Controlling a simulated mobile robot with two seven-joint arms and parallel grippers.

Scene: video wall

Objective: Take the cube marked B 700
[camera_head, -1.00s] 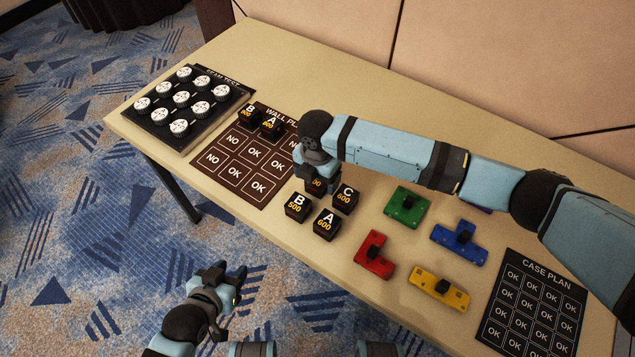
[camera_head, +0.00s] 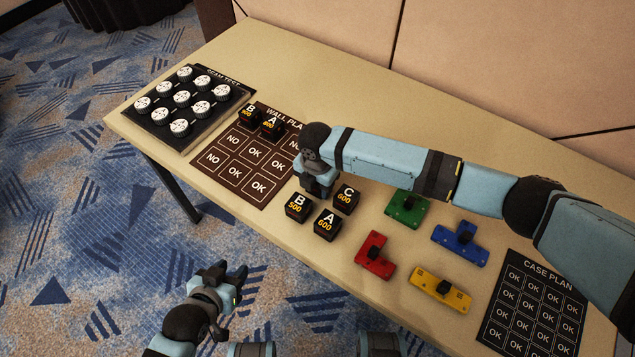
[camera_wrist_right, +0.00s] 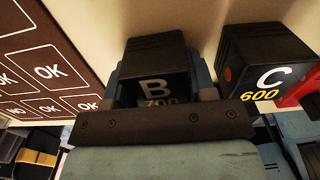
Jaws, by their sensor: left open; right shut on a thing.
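The cube marked B 700 (camera_wrist_right: 155,75) is black and sits between the fingers of my right gripper in the right wrist view. My right gripper (camera_head: 316,190) is shut on it, just behind the B 500 and C 600 cubes; in the head view the gripper hides the cube. Whether the cube touches the table I cannot tell. The C 600 cube (camera_head: 345,199) stands close on its right and also shows in the right wrist view (camera_wrist_right: 266,62). My left gripper (camera_head: 236,277) is open and empty, off the table's front edge.
Cubes B 500 (camera_head: 298,207) and A 600 (camera_head: 327,224) stand in front. Two cubes, B (camera_head: 250,115) and A 600 (camera_head: 271,129), are on the wall plan (camera_head: 205,182). Coloured pieces, such as the red one (camera_head: 374,258), lie right. A knob board (camera_head: 160,137) is far left.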

